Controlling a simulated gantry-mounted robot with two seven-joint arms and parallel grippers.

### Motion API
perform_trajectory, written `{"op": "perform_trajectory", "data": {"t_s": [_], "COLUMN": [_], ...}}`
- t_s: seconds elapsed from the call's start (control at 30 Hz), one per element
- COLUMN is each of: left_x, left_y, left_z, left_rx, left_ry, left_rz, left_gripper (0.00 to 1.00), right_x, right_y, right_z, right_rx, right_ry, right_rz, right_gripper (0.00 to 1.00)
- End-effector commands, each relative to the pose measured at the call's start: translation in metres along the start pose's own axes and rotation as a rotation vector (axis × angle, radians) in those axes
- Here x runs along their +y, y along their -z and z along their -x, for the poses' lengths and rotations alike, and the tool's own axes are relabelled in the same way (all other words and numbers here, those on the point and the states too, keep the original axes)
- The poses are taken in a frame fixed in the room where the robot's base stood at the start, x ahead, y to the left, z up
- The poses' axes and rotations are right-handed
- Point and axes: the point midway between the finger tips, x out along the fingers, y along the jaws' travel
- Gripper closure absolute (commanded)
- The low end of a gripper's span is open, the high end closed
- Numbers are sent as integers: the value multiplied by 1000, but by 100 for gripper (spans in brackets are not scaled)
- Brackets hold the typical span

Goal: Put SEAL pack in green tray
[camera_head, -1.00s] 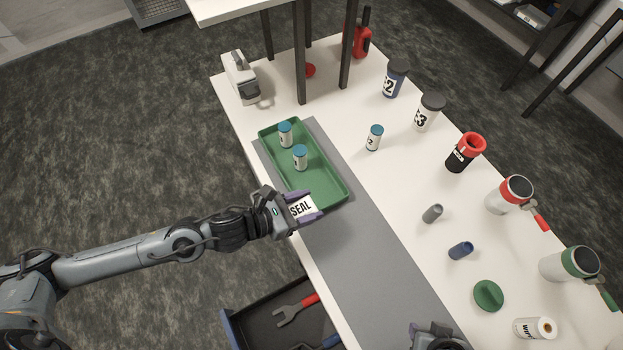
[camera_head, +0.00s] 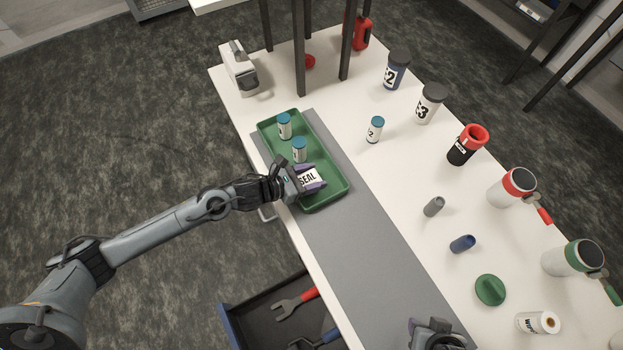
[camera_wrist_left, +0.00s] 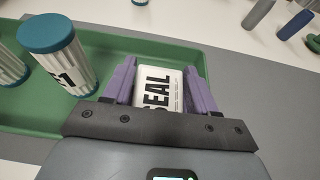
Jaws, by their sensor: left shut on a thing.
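The white SEAL pack (camera_head: 308,178) is held between the purple fingers of my left gripper (camera_head: 311,180), over the near end of the green tray (camera_head: 328,197). In the left wrist view the SEAL pack (camera_wrist_left: 158,92) sits between both fingers, with the green tray (camera_wrist_left: 100,48) around and behind it. I cannot tell whether the pack touches the tray floor. Two white cartridges with teal caps stand in the tray: one in the middle (camera_head: 299,150) and one at the far end (camera_head: 284,126). My right gripper (camera_head: 436,330) shows only partly at the bottom edge.
The grey mat (camera_head: 365,250) is clear in front of the tray. A similar teal-capped vial (camera_head: 375,130) stands right of the tray. Several canisters line the right side. An open drawer (camera_head: 270,312) holding tools juts out below the table.

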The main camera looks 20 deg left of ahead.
Motion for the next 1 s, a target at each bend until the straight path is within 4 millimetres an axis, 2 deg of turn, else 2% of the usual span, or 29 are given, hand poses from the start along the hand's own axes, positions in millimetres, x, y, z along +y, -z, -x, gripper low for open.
{"op": "perform_trajectory", "data": {"t_s": [0.03,0.13,0.53,0.57,0.7,0.73,1.0], "left_x": [0,0,0,0,0,0,0], "left_y": [8,15,19,19,18,18,18], "left_z": [-3,-6,-8,-8,-7,-7,-7], "left_rx": [1,0,-1,0,0,0,0], "left_ry": [-1,-1,-1,-1,-1,-1,-1], "left_rz": [4,1,-1,-1,0,0,0], "left_gripper": [75,75,75,42,20,18,18], "right_x": [0,0,0,0,0,0,1], "right_y": [-1,-1,-2,-2,-2,-2,-2], "right_z": [-3,-3,-8,-7,-6,-6,-6], "right_rx": [0,0,0,0,-1,-1,-1], "right_ry": [1,1,1,1,0,-1,-4], "right_rz": [-1,-1,-1,-1,0,1,4], "right_gripper": [57,57,57,57,57,57,57]}}
